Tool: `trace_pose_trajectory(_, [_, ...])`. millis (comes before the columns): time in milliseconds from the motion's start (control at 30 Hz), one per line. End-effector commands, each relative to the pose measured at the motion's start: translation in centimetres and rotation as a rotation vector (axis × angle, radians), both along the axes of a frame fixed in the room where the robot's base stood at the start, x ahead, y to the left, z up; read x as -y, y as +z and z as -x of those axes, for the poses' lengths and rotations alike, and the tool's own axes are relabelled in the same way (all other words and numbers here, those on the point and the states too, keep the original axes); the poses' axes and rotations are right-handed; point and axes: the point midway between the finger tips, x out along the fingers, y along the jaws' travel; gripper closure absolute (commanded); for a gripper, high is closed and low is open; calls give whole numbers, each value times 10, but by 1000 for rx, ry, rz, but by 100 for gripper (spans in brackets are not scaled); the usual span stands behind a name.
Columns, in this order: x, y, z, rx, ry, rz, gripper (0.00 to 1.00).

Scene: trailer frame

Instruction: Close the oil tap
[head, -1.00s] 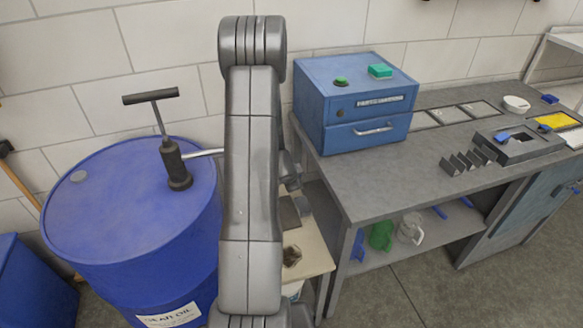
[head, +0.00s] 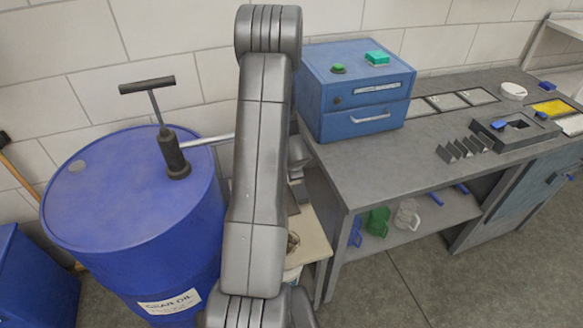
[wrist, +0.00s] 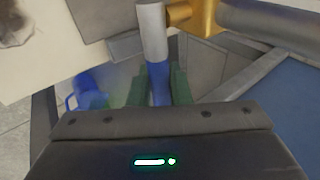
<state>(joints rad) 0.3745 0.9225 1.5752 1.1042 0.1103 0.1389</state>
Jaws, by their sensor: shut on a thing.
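In the wrist view my gripper (wrist: 159,88) has its two green fingers shut on the blue part of a lever (wrist: 158,72), which looks like the tap's handle. The lever's pale grey section (wrist: 152,32) extends beyond the fingers toward the top of the picture. A brass fitting (wrist: 202,16), apparently the tap body, lies beside its upper end. In the head view my arm hides the tap and my gripper. The blue oil drum (head: 140,235) stands at the left with a hand pump (head: 172,155) on top. The pump's pale spout (head: 207,140) runs right, behind my arm.
A grey workbench (head: 400,165) stands on the right, carrying a blue drawer box (head: 355,95). Its lower shelf (head: 395,240) holds a green jug (head: 377,221) and other containers. A pale board (head: 311,235) lies low behind my arm. Open floor (head: 420,290) shows in front of the bench.

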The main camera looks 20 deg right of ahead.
Motion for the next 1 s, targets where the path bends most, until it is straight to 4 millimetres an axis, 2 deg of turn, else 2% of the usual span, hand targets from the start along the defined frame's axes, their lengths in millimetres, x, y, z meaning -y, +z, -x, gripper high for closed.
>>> trace_pose_trajectory(33, [0,-1,0,-1,0,-1,100])
trace_pose_trajectory(67, [0,-1,0,-1,0,-1,81])
trace_pose_trajectory(167, [0,-1,0,-1,0,-1,62])
trace_pose_trajectory(567, [-1,6,4,-1,1,1,62])
trace_pose_trajectory(733, [-4,28,18,1,0,1,62])
trace_pose_trajectory(1000, [-10,76,49,2,0,1,62])
